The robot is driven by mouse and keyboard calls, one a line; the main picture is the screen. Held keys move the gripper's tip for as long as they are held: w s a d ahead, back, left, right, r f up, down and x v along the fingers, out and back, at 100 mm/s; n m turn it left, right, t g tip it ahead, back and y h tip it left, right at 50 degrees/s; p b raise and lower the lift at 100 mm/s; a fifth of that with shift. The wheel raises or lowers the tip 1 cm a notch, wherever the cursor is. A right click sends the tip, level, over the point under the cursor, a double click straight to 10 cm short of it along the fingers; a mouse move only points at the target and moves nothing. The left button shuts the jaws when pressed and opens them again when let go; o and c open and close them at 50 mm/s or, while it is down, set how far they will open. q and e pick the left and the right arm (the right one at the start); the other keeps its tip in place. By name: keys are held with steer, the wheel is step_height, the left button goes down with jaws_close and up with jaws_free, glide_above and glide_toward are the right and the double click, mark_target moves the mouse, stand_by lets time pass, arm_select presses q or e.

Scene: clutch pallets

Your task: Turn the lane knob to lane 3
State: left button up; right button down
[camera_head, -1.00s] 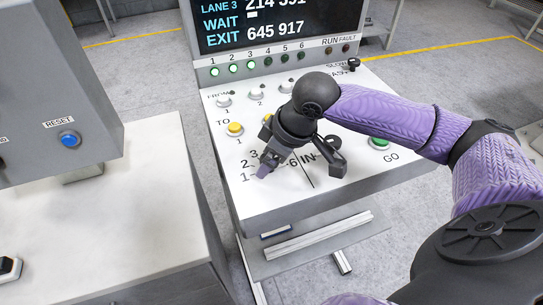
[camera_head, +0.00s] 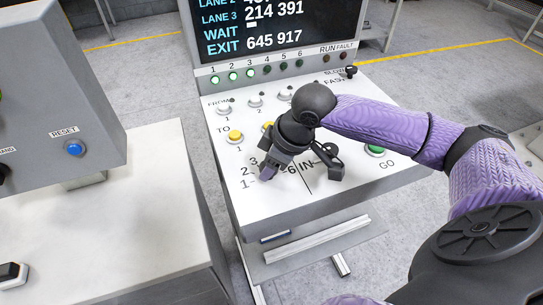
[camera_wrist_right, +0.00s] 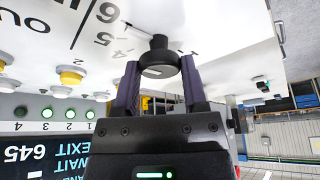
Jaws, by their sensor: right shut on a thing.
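The lane knob (camera_wrist_right: 157,62) is black and round with a pale mark on its face. It stands on the white sloped panel (camera_head: 238,205) among printed lane numbers 1 to 6. In the right wrist view it sits between the fingers of my right gripper (camera_wrist_right: 160,72), which is shut on it. In the head view my right gripper (camera_head: 270,172) reaches down over the dial and hides the knob; numbers 1, 2, 3 show to its left and 6 to its right. Which number the knob points to cannot be told. My left gripper is not in view.
The panel holds yellow buttons (camera_head: 235,136), small white knobs (camera_head: 223,108) and a green GO button (camera_head: 375,150). A display (camera_head: 270,28) stands behind, above a row of lamps, the first three lit green. A grey box with a blue RESET button (camera_head: 74,149) is left.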

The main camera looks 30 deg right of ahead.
steer(key=n+p, duration=0.2)
steer(key=p, duration=0.1)
steer(key=shift+r+g+y+p, duration=0.3)
steer(key=shift+g+y, duration=0.1)
steer(key=shift+w+f+n+y+p, duration=0.1)
steer(key=shift+n+y+p, duration=0.2)
steer(key=shift+n+p, duration=0.5)
steer(key=n+g, duration=0.1)
steer(key=n, duration=0.2)
steer(key=shift+w+f, duration=0.1)
steer(key=shift+f, duration=0.05)
steer(key=n+g, duration=0.1)
steer(key=n, duration=0.2)
steer(key=shift+f+y, duration=0.1)
steer(key=shift+y, duration=0.2)
steer(key=shift+n+g, duration=0.6)
steer(key=shift+n, duration=0.3)
steer(key=n+g+b, duration=0.1)
steer(key=n, duration=0.1)
steer(key=shift+w+n, duration=0.1)
steer(key=shift+n, duration=0.3)
steer(key=n+g+h+b, duration=0.1)
steer(key=n, duration=0.3)
steer(key=shift+w, duration=0.1)
steer(key=shift+n+g+h+b, duration=0.3)
steer(key=shift+n+g, duration=0.1)
steer(key=shift+n, duration=0.5)
